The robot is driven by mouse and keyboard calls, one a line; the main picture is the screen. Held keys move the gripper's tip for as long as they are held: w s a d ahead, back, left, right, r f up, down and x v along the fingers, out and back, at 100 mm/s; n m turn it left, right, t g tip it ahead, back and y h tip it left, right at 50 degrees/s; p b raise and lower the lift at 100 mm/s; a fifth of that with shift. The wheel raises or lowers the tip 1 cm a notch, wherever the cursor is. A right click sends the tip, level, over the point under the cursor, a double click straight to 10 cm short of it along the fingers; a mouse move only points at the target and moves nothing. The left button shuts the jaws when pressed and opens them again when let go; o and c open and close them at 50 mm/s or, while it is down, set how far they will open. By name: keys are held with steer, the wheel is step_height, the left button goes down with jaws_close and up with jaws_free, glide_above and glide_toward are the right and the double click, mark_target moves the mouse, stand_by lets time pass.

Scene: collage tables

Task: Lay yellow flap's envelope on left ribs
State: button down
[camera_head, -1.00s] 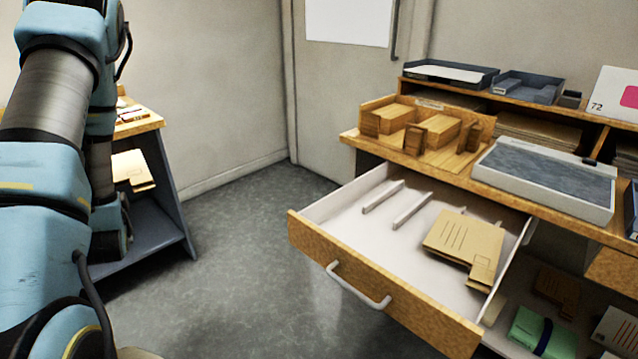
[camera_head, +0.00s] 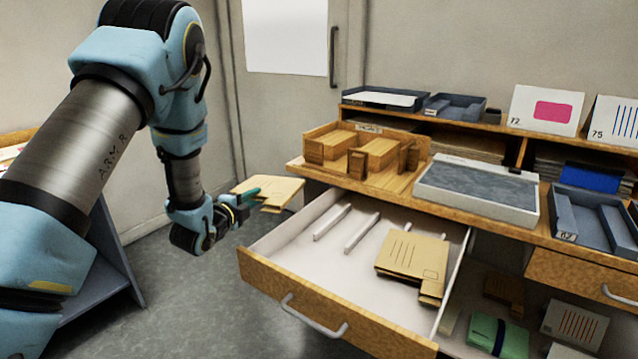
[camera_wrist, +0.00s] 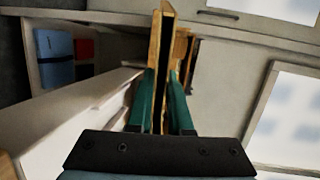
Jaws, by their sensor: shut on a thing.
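My gripper (camera_head: 250,192) has teal fingers and is shut on a tan envelope (camera_head: 272,191). It holds the envelope out to the right, roughly flat, in the air by the left back corner of the open drawer. In the wrist view the envelope (camera_wrist: 161,55) is edge-on between the teal fingers (camera_wrist: 163,105); I cannot make out a yellow flap. Two white ribs, the left one (camera_head: 332,222) and another (camera_head: 361,232), stand on the left part of the drawer floor (camera_head: 310,255), with nothing on them.
Tan envelopes (camera_head: 412,252) lie stacked in the drawer's right part. The drawer front (camera_head: 320,310) has a metal handle. A wooden organizer (camera_head: 365,155) and a grey-topped tray (camera_head: 478,190) stand on the counter above. A green item (camera_head: 497,335) lies on the shelf below.

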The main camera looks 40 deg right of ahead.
steer(key=s+d+r+m+g+h+p, duration=0.1)
steer(key=s+d+m+g, duration=0.15)
steer(key=s+d, duration=0.35)
steer(key=s+d+r+m+g+p, duration=0.1)
steer(key=s+d+r+m+g, duration=0.15)
steer(key=s+d, duration=0.4)
steer(key=shift+n+g, duration=0.4)
steer(key=d+f+b, duration=0.1)
steer(key=f+b, duration=0.1)
steer(key=f, duration=0.1)
steer(key=d+f+b, duration=0.1)
steer(key=f+b, duration=0.1)
steer(key=f, duration=0.2)
steer(key=d+f+b, duration=0.1)
steer(key=f, duration=0.3)
steer(key=shift+w+f+b, duration=0.1)
steer(key=shift+w+b, duration=0.05)
steer(key=shift+b, duration=0.25)
steer(key=shift+w+d+f+b, duration=0.2)
steer(key=shift+d+f+b, duration=0.1)
steer(key=shift+d+b, duration=0.25)
steer(key=shift+w+d+f+b, duration=0.15)
steer(key=shift+d+f+b, duration=0.2)
steer(key=shift+d, duration=0.2)
steer(key=shift+r, duration=0.1)
steer(key=c, duration=0.8)
jaws_free()
steer(key=shift+o, duration=0.2)
steer(key=shift+a, duration=0.1)
